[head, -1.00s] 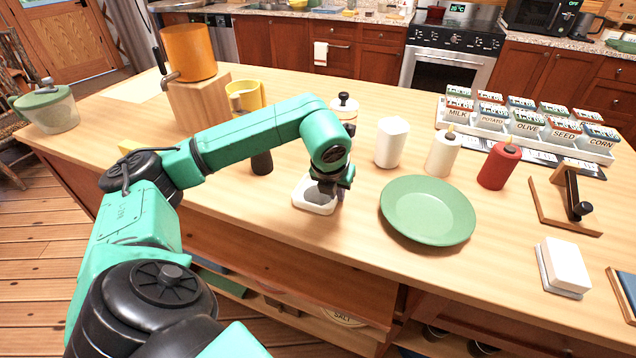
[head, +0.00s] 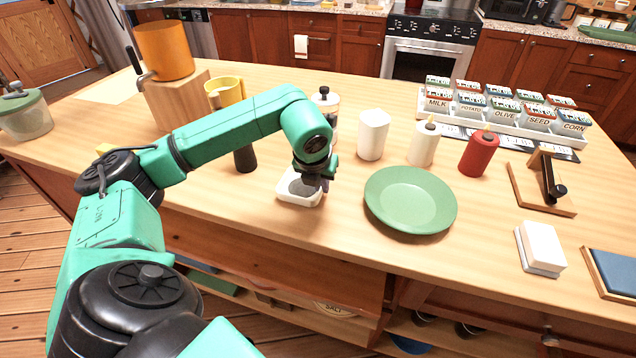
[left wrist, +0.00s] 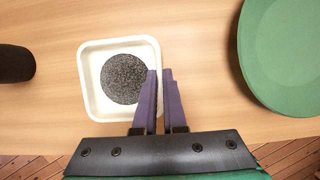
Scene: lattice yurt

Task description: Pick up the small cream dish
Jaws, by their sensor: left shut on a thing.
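The small cream dish (head: 296,197) is square with rounded corners and a dark speckled round patch inside. It is near the front edge of the wooden counter, left of the green plate. My left gripper (head: 316,184) points down at the dish's right side and is shut on its wall. In the left wrist view the two purple fingers (left wrist: 160,74) stand on either side of the right wall of the dish (left wrist: 90,82). The dish looks level and at counter height; I cannot tell any gap below it. My right gripper is out of view.
A green plate (head: 410,200) lies close to the right of the dish. A white canister (head: 373,135) stands behind, and a dark cylinder (head: 245,159) stands to the left. The counter (head: 335,235) is bare in front of the dish, up to its edge.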

